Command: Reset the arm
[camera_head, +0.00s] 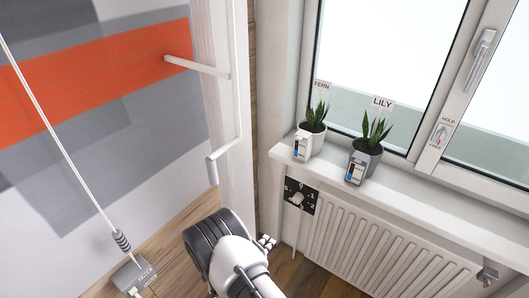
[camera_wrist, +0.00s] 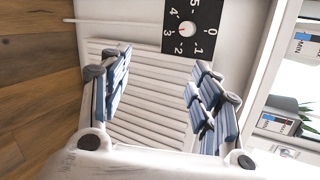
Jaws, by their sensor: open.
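My gripper (camera_wrist: 158,95) is open in the wrist view, its two blue-padded fingers apart with nothing between them. Behind the fingers are the white radiator (camera_wrist: 150,60) and the black dial plate (camera_wrist: 193,22) with a white knob. In the head view my arm rises from the bottom edge, and my gripper (camera_head: 266,243) shows only in small part beyond the dark-banded wrist joint. It is below and left of the dial plate (camera_head: 301,197). Whether the fingers touch the radiator cannot be told.
Two potted plants, labelled Fern (camera_head: 310,139) and Lily (camera_head: 366,156), stand on the windowsill (camera_head: 430,185) above the radiator (camera_head: 375,245). A white door handle bar (camera_head: 226,150) juts out at left. A grey box (camera_head: 133,276) with a cord is at lower left.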

